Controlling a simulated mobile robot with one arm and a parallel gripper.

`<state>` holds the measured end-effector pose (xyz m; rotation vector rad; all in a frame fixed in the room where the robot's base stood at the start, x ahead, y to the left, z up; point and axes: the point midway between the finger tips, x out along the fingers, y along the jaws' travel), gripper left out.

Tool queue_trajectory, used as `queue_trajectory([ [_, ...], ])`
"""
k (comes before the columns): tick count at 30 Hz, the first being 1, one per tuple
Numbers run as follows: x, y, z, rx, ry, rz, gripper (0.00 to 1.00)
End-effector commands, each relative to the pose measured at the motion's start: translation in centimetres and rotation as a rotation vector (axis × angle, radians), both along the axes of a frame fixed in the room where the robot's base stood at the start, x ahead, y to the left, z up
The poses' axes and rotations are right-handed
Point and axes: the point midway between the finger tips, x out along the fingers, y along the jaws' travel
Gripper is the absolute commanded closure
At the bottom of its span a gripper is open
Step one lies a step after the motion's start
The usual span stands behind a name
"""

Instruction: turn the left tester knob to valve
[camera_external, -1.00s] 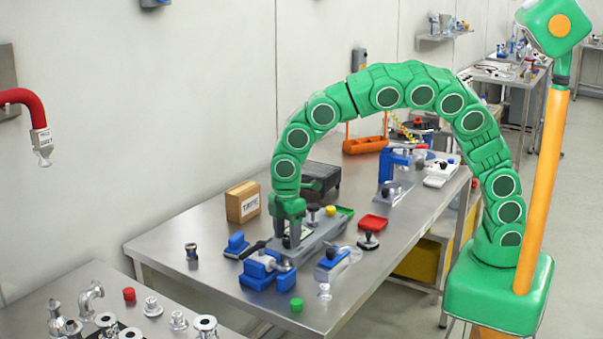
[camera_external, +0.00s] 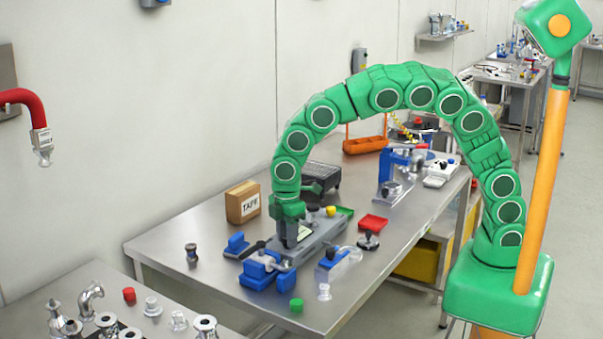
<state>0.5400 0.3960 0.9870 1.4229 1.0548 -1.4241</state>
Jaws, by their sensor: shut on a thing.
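The tester is a long grey unit (camera_external: 325,232) on the steel table, with a small pale display on its top. My gripper (camera_external: 290,243) points straight down over the tester's near left end. It is shut on the left tester knob, which the fingers hide, so I cannot read its setting. A yellow knob or button (camera_external: 330,211) shows farther back on the tester. A darker knob beside it is mostly hidden by my gripper.
Blue clamp blocks (camera_external: 262,272) and a black handle stand close to the gripper's left and front. A blue-and-clear fixture (camera_external: 333,264) and a green cap (camera_external: 296,305) are nearby. A cardboard box (camera_external: 243,203) stands behind left.

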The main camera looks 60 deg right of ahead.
Motion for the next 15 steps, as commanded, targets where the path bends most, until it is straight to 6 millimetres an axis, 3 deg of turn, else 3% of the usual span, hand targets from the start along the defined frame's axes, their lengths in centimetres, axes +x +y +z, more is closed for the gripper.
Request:
queue_trajectory([
  [15, 0.07, -0.04, 0.12, 0.0, -0.001, -0.38, 1.0],
])
